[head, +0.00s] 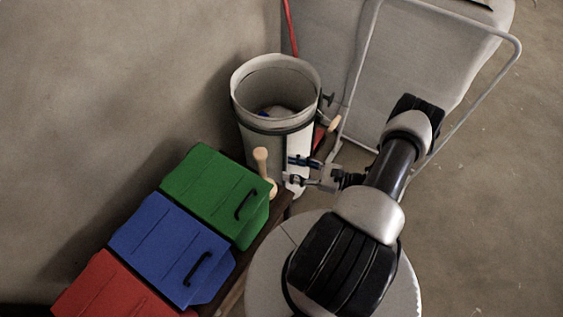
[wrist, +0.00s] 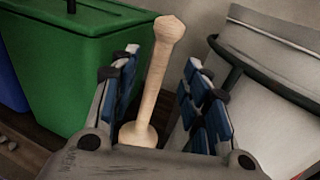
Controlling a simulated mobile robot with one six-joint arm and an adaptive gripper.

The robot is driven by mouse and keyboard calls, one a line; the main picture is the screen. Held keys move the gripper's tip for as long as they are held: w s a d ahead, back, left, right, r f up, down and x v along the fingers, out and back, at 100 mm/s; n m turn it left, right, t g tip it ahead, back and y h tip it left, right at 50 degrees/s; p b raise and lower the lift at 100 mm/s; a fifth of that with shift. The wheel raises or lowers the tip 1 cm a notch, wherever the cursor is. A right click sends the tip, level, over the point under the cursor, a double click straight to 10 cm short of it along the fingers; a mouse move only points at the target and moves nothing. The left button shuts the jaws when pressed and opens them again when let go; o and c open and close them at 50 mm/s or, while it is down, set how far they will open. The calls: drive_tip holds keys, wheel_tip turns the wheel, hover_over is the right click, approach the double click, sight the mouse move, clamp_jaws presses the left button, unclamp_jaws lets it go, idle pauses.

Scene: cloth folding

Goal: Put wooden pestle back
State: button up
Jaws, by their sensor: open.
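The wooden pestle (head: 262,162) stands roughly upright beside the green bin in the head view, with a rounded knob at its lower end. In the wrist view the pestle (wrist: 157,80) shows between my two blue-padded fingers, with a visible gap on the right side. My gripper (head: 288,171) is open, just right of the pestle in the head view. In the wrist view my gripper (wrist: 163,62) has its fingers spread on either side of the pestle. Part of the pestle's lower end is hidden by the gripper body.
Green (head: 207,190), blue (head: 165,243) and red (head: 112,290) lidded bins stand in a row at left. A tall pale cylindrical container (head: 262,95) with loose contents stands behind the pestle. A metal frame (head: 450,20) is at right. Open floor (head: 500,220) lies beyond my arm.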

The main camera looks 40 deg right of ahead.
drive_tip(key=w+a+r+n+g, duration=0.1)
drive_tip(key=a+r+n+g, duration=0.35)
drive_tip(key=r, duration=0.35)
drive_tip(key=w+a+r+n+g, duration=0.1)
drive_tip(key=a+r+n+g, duration=0.3)
drive_tip(key=r, duration=0.3)
drive_tip(key=w+a+r+n+g, duration=0.1)
drive_tip(key=a+r+n+g, duration=0.1)
drive_tip(key=r+n+g, duration=0.5)
drive_tip(key=s+a+r+n+t+h, duration=0.3)
drive_tip(key=s+a+r+n+h, duration=0.1)
drive_tip(key=r, duration=0.5)
drive_tip(key=s+a+r+n+t+h, duration=0.3)
drive_tip(key=s+r+n+h, duration=0.3)
drive_tip(key=s+r+n, duration=0.3)
drive_tip(key=shift+a, duration=0.65)
drive_tip(key=shift+c, duration=0.4)
